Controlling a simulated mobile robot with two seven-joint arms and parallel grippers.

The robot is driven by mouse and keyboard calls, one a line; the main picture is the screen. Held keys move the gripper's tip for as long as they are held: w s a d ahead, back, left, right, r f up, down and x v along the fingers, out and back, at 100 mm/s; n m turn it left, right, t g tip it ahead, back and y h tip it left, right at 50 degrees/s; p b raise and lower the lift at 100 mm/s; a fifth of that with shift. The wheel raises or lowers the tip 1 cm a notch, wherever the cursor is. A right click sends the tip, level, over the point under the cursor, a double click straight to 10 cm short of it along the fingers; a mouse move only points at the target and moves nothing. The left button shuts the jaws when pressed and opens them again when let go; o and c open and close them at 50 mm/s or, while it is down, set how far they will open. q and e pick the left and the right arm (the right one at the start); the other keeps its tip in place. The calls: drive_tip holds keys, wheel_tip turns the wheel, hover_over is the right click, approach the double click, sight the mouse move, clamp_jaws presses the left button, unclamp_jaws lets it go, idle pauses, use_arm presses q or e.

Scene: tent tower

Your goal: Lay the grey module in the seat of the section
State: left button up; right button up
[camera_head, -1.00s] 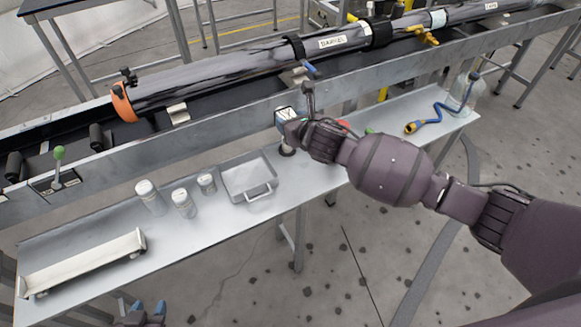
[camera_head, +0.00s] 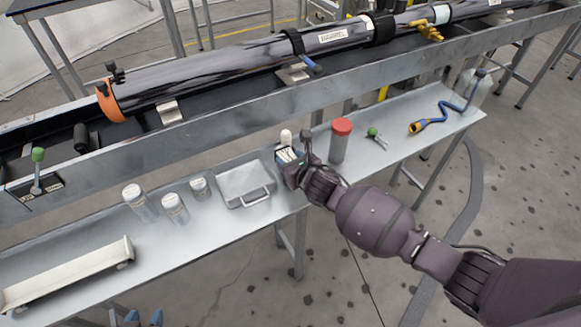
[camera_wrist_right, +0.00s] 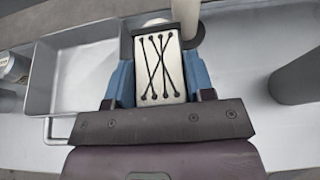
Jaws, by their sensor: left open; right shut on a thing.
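My right gripper (camera_head: 286,158) has its blue fingers shut on a pale grey block with black crossed cords, which I take as the grey module (camera_wrist_right: 158,68). It is over the shelf, just right of the metal tray. A white-topped post (camera_head: 286,136) stands close behind it; I cannot tell whether they touch. The section appears to be the long clear-wrapped tube (camera_head: 215,68) with an orange end ring, lying along the rail. I cannot make out its seat. My left gripper (camera_head: 143,319) is open at the bottom edge, mostly cut off.
A green-knobbed lever (camera_head: 38,170) stands on the rail.

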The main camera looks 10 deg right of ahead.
wheel_tip(320, 180, down, 2)
drive_tip(key=shift+f, duration=0.25)
use_arm(q)
drive_tip(key=shift+f, duration=0.35)
use_arm(e)
drive_tip(key=shift+r, duration=0.15)
drive_tip(key=o, duration=0.9)
drive_tip(key=shift+f, duration=0.2)
use_arm(q)
drive_tip(key=shift+s, duration=0.1)
